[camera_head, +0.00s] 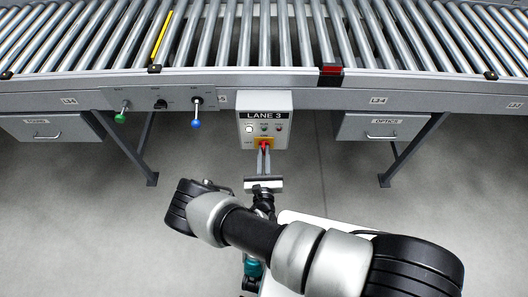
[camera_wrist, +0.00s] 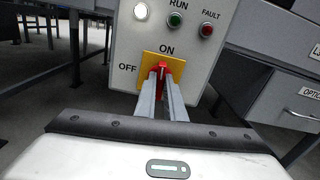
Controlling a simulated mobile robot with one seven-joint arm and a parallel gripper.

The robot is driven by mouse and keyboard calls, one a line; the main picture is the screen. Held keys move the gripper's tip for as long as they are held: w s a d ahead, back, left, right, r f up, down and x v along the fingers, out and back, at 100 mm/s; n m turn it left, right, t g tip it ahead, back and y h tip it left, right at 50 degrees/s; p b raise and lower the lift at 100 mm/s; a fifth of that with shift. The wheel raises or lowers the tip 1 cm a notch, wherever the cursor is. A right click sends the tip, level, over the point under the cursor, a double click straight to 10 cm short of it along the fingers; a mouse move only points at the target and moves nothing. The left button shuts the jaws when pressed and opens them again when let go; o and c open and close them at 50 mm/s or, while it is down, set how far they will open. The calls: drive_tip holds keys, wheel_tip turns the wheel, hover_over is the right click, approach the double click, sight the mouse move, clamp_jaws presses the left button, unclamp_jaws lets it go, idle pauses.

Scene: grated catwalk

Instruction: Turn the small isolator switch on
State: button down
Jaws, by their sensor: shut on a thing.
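The small isolator switch has a red handle (camera_wrist: 162,67) on a yellow plate (camera_wrist: 147,64), with ON printed above it and OFF to its left. It is on the front of the grey LANE 3 box (camera_head: 264,104). The visible top of the handle points up, roughly toward ON; its lower part is partly hidden by the fingers. My gripper (camera_wrist: 161,75) is shut on the red handle, with one finger on each side. In the head view, my gripper (camera_head: 264,150) reaches the lower front of the box from below.
A lit white lamp (camera_wrist: 141,11), a green RUN lamp (camera_wrist: 175,19) and a red FAULT lamp (camera_wrist: 206,30) sit above the switch. A green-knobbed lever (camera_head: 120,116) and a blue-knobbed lever (camera_head: 196,122) hang left. An OPTICS drawer (camera_head: 382,127) is right, below the roller conveyor (camera_head: 290,35).

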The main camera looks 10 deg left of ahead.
drive_tip(key=shift+s+m, duration=0.1)
drive_tip(key=shift+m, duration=0.4)
drive_tip(key=c, duration=1.8)
unclamp_jaws()
drive_tip(key=shift+c, duration=0.2)
